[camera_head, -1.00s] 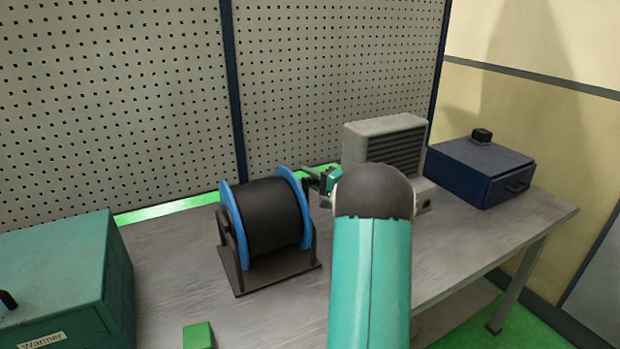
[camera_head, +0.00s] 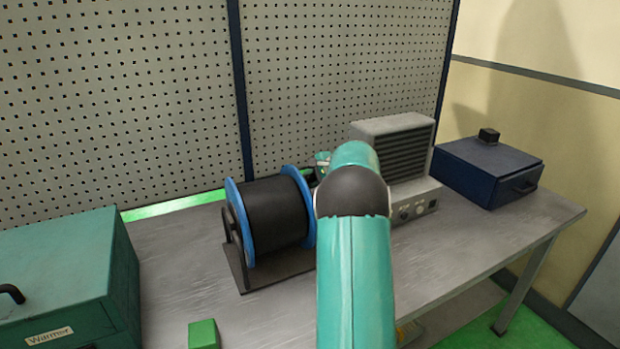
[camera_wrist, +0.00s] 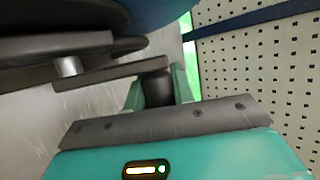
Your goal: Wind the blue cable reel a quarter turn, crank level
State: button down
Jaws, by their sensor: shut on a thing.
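The cable reel (camera_head: 231,200) has blue flanges and black cable. It sits in a dark stand (camera_head: 238,268) on the bench, left of my arm in the head view. In the wrist view the dark crank arm (camera_wrist: 112,73) runs from near a silver pin to a black handle (camera_wrist: 158,88). My gripper (camera_wrist: 160,98) is shut on that handle, with a teal finger on either side. The blue flange (camera_wrist: 165,12) shows at the top. In the head view my arm hides the crank and most of the gripper.
A grey vented unit (camera_head: 405,150) stands behind and right of my arm. A dark blue box (camera_head: 485,172) with a small black block on top is farther right. A green "Warmer" box (camera_head: 60,265) and small green block (camera_head: 203,334) are at front left. Pegboard backs the bench.

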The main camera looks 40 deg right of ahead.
jog(key=shift+w+f+m+g+y, duration=0.15)
jog(key=shift+f+m+g+y, duration=0.25)
jog(key=shift+f+g, duration=1.1)
jog(key=shift+w+f+m+g+y, duration=0.15)
jog(key=shift+f+m+g+y, duration=0.25)
jog(key=shift+f+g, duration=1.1)
jog(key=shift+r+g, duration=0.4)
jog(key=shift+g, duration=0.1)
jog(key=c, duration=1.2)
grip_release()
jog(key=shift+o, duration=0.2)
